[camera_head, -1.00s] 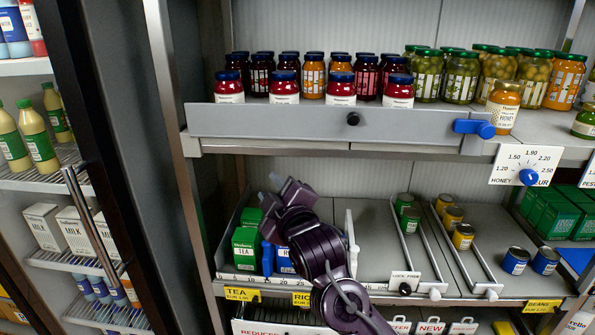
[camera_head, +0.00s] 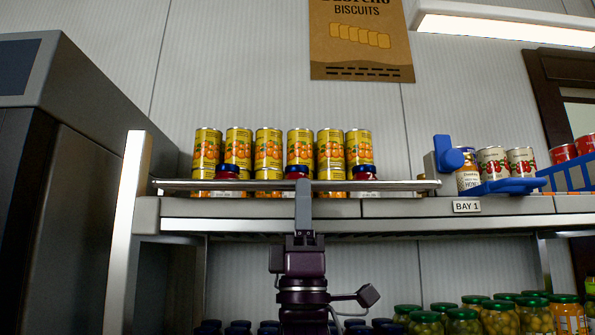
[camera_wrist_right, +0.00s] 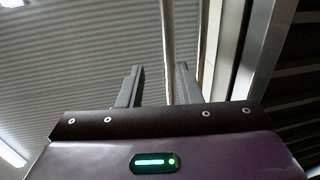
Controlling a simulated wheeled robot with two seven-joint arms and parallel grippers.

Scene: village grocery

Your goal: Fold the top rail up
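The top rail (camera_head: 240,186) is a thin, pale bar along the front of the top shelf, seen almost edge-on and lying nearly level. Yellow fruit tins and several dark-lidded jars show behind it. My right gripper (camera_head: 303,190) reaches up to the rail from below, near its middle, with a grey finger crossing in front of it. In the right wrist view, the two fingers (camera_wrist_right: 157,85) stand apart with a thin bar (camera_wrist_right: 168,45) running between them. A gap shows at the left finger; contact with the right finger is unclear. My left gripper is out of view.
A blue knob on a grey bracket (camera_head: 440,165) stands at the rail's right end. Jars fill the shelf below.

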